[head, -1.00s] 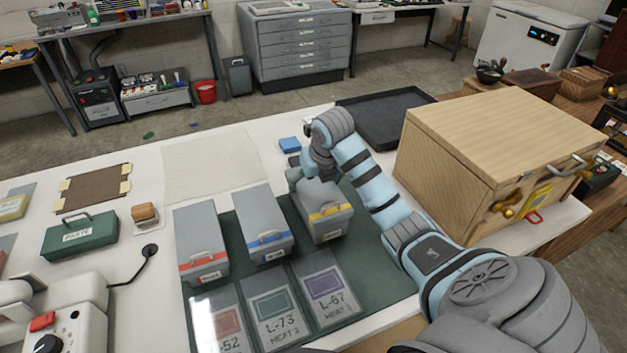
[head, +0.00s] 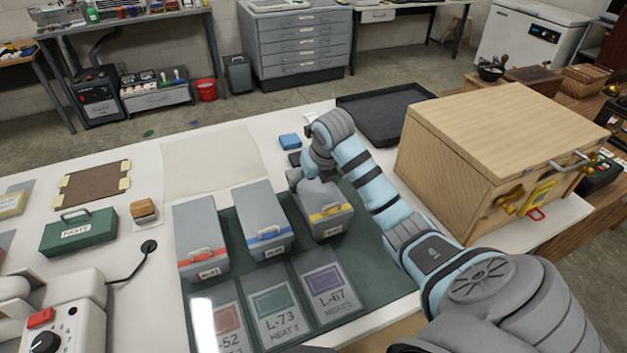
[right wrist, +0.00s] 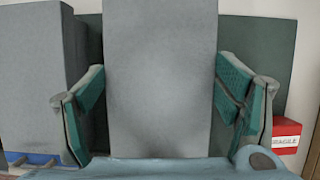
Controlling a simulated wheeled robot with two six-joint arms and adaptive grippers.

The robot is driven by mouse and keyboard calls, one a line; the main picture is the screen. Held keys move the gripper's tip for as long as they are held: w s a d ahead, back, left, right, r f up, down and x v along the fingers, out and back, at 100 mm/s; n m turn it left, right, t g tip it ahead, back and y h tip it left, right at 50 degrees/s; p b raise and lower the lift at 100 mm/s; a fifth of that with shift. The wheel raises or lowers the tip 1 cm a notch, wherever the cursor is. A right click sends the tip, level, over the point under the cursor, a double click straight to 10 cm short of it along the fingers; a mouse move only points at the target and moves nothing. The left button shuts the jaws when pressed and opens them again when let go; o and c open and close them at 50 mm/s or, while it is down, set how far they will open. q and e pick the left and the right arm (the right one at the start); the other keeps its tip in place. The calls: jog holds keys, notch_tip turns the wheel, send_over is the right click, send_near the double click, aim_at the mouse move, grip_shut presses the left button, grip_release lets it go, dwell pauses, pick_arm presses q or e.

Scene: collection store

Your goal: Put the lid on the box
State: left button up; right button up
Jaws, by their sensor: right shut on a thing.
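Three long grey boxes stand side by side on the dark green mat (head: 375,268): one with a red band (head: 200,238), one with a blue band (head: 263,222) and one with a yellow band (head: 331,222). My right gripper (head: 306,178) is at the far end of the yellow-banded box. In the right wrist view its green-padded fingers sit on both sides of a plain grey lid (right wrist: 160,75). I cannot tell whether the lid sits fully on the yellow-banded box; my arm hides part of the join. My left gripper is not in view.
A large wooden crate (head: 455,150) stands right of my arm, with a black tray (head: 385,112) behind it. Flat cards (head: 325,285) lie before the boxes. A green case (head: 80,232) and wooden block (head: 144,211) are left. A red fragile-marked thing (right wrist: 287,136) shows in the wrist view.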

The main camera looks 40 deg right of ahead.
jog(key=shift+f, duration=0.1)
dwell(0.3)
jog(key=shift+f, duration=0.25)
jog(key=o, duration=1)
jog(key=shift+o, duration=0.2)
jog(key=v, duration=0.4)
jog(key=shift+w+r, duration=0.1)
jog(key=shift+r, duration=0.05)
jog(key=s+a, duration=0.3)
jog(key=s, duration=0.9)
jog(key=shift+a+r, duration=0.3)
jog(key=shift+a, duration=0.1)
